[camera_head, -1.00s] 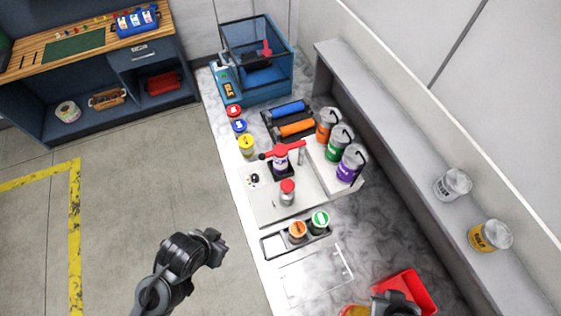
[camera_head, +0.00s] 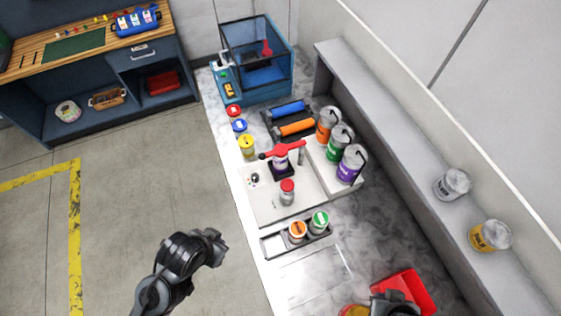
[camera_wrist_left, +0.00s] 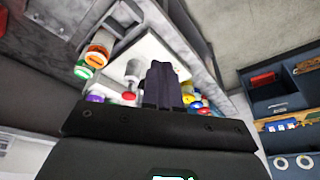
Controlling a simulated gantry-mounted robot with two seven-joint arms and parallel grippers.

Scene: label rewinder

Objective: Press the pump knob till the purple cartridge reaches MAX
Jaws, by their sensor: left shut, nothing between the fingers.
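A red-topped silver knob post (camera_head: 287,190), which looks like the pump knob, stands on the pale plate (camera_head: 262,207). Behind it, a small cartridge with some purple (camera_head: 280,164) sits in a black holder under a red lever (camera_head: 284,150). The cartridge's level and MAX mark are too small to read. My left gripper (camera_head: 218,243) is shut and empty, off the counter's near-left edge, apart from the knob. In the left wrist view its fingers (camera_wrist_left: 162,75) are together, with the red knob (camera_wrist_left: 129,95) beyond. My right gripper (camera_head: 392,303) is by the red bin at the bottom; its jaws are unclear.
Orange, green and purple cans (camera_head: 351,164) stand right of the plate. Orange- and green-lidded jars (camera_head: 319,220) sit in a tray in front. Yellow, blue and red pots (camera_head: 246,143) line the left edge. A red bin (camera_head: 417,290) stands lower right. The floor at left is clear.

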